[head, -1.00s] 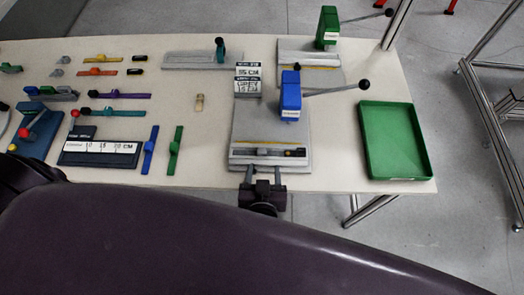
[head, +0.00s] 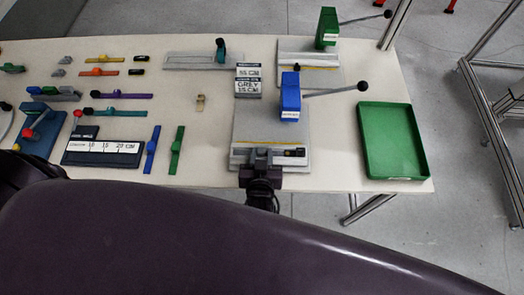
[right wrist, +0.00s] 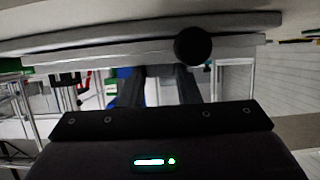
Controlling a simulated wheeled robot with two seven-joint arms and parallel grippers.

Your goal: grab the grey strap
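The grey strap (head: 240,153) lies across the front of the grey base plate of the blue-handled press, with a black knob near its right end. My right gripper (head: 261,154) is over the front edge of that plate, at the strap's middle, and covers part of it. In the right wrist view the strap (right wrist: 110,52) runs across the top with its round black knob, and the two fingers (right wrist: 160,72) stand apart with a gap between them. The strap hides their tips, so I cannot tell whether they touch it. My left gripper is not in view.
The blue press (head: 290,97) with its long lever stands just behind. A green tray (head: 393,177) is at the right. A second press, green (head: 326,28), stands farther back. Coloured straps, including a green one (head: 177,151), lie to the left with a label board (head: 102,160).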

